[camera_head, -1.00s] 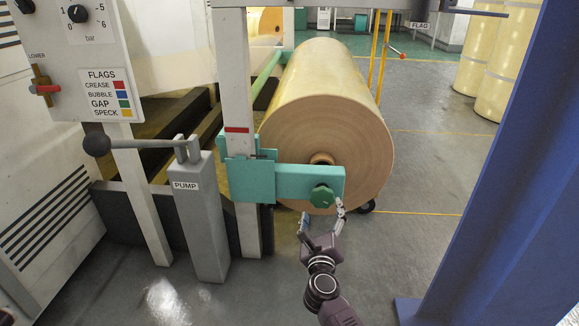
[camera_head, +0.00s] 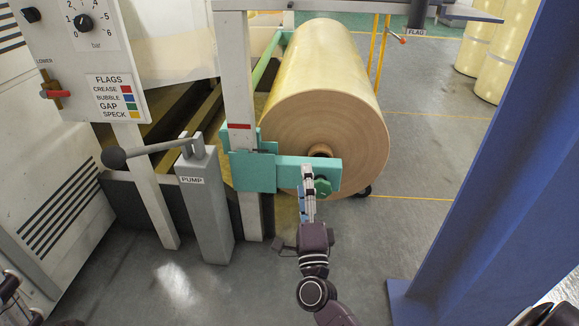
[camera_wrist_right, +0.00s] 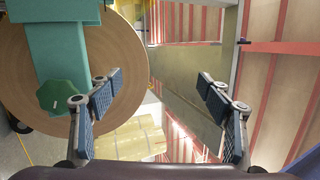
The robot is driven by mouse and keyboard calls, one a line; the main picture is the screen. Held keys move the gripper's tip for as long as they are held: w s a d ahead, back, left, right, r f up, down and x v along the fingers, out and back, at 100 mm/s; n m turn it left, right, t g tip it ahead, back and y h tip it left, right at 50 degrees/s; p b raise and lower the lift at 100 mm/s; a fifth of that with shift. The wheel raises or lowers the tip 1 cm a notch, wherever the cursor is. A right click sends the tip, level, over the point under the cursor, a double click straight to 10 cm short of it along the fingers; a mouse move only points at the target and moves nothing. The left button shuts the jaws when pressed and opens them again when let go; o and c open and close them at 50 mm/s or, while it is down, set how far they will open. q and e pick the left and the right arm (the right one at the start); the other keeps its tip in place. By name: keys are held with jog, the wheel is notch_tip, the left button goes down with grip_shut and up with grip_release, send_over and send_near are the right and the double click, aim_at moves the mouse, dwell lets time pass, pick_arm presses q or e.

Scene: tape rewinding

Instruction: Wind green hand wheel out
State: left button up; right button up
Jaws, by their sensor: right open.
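The green hand wheel (camera_head: 323,187) is on the right end of the teal bracket (camera_head: 285,174), in front of the large paper roll (camera_head: 332,110). My right gripper (camera_head: 307,190) is raised just left of the wheel in the head view, its fingers partly overlapping it. In the right wrist view the wheel (camera_wrist_right: 63,96) lies left of the left finger, outside the gap between the fingers. The right gripper (camera_wrist_right: 155,90) is open and empty there. I cannot tell whether a finger touches the wheel.
The grey pump (camera_head: 207,205) with its ball-ended lever (camera_head: 150,149) stands left of the bracket post (camera_head: 236,95). A flags panel (camera_head: 120,94) is further left. A blue column (camera_head: 480,170) stands at the right. Floor (camera_head: 410,190) lies clear between roll and column.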

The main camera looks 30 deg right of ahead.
jog(key=s+a+r+n+t+y+p, duration=0.2)
jog(key=a+r+n+y+p, duration=0.1)
jog(key=a+r+n, duration=0.2)
jog(key=shift+s+a+r+n, duration=0.25)
jog(key=shift+r+n, duration=0.4)
jog(key=shift+n, duration=0.35)
